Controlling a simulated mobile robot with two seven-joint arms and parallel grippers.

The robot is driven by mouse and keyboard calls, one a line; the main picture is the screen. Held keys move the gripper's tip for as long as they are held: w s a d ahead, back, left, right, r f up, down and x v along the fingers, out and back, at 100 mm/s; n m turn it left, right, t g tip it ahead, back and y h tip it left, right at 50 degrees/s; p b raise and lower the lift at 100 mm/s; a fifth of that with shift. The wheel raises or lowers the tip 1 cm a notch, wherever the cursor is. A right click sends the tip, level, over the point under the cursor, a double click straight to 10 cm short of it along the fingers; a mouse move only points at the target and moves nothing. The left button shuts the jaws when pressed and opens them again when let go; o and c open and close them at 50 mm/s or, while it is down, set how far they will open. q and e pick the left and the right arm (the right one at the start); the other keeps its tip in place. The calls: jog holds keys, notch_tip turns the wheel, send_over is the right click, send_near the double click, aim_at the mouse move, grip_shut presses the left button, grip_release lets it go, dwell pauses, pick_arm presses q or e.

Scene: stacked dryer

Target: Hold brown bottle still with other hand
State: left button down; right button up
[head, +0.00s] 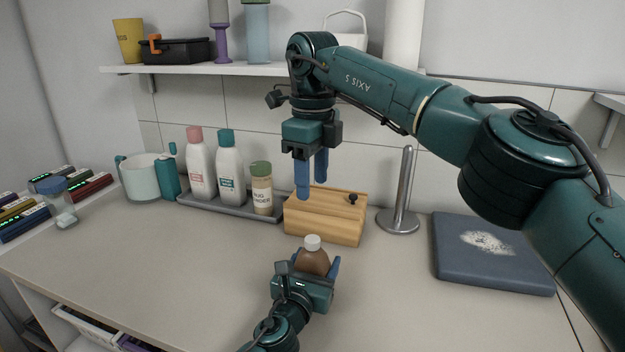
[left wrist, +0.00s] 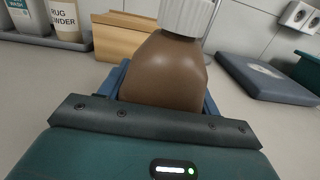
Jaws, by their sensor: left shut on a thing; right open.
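The brown bottle (head: 312,261) with a white cap stands upright on the counter in the head view. It fills the middle of the left wrist view (left wrist: 168,70). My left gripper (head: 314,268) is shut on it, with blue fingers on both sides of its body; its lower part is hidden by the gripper. My right gripper (head: 311,176) is open and empty, pointing down above the wooden box, up and behind the bottle and apart from it.
A wooden box (head: 325,220) with a dark knob stands behind the bottle. A grey tray (head: 230,205) holds several bottles at the left. A metal stand (head: 398,219) and a dark slab (head: 485,270) are at the right. The front counter is clear. A shelf (head: 250,69) runs above.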

pick_arm(q)
jog(key=shift+c, duration=1.3)
grip_release()
jog(key=v, duration=1.3)
jog(key=shift+s+a, duration=0.1)
